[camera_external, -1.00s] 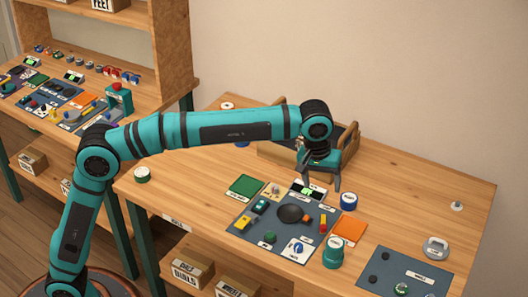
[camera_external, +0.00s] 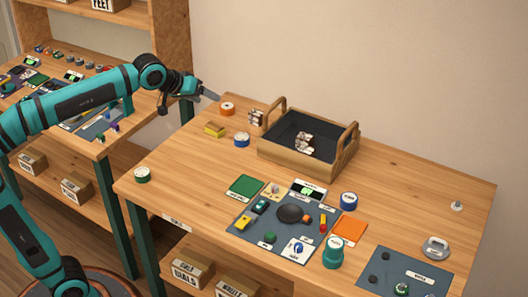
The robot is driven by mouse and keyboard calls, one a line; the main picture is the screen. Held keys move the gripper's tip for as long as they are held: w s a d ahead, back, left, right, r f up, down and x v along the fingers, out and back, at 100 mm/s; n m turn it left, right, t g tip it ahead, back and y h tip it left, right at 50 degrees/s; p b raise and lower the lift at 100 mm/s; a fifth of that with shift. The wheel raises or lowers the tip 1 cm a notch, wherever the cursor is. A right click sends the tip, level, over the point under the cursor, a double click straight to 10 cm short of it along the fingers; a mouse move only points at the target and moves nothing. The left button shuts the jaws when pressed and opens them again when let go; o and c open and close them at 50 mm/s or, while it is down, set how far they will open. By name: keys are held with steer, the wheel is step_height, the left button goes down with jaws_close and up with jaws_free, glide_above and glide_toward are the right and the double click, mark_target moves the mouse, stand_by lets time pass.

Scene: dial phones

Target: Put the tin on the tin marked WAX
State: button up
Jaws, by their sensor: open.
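Several short round tins with pale tops stand on the table. An orange tin (camera_external: 227,110) is at the back left. A blue tin (camera_external: 242,140) is in front of it, left of the wooden tray. A green tin (camera_external: 142,176) is near the left edge. Another blue tin (camera_external: 349,202) is right of the dark mat. The lid lettering is too small to read, so I cannot tell which is marked WAX. My gripper (camera_external: 212,95) is open, raised at the table's back left, and appears just left of the orange tin. I see nothing held in it.
A wooden tray (camera_external: 348,160) with raised handles stands at the back, a small object inside it. A yellow block (camera_external: 214,130) lies near the tins. The dark mat (camera_external: 265,246) holds several small parts. A teal canister (camera_external: 333,253) stands at the front.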

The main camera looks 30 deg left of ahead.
steer(key=s+a+f+t+y, duration=0.2)
steer(key=s+a+t, duration=0.2)
steer(key=s+a, duration=0.6)
steer(key=s+a+f+m+t+y, duration=0.1)
steer(key=s+a+t, duration=0.3)
steer(key=s+a, duration=0.6)
steer(key=a+f+y, duration=0.1)
steer(key=a, duration=0.4)
steer(key=shift+s+a+t, duration=0.3)
steer(key=shift+s, duration=0.05)
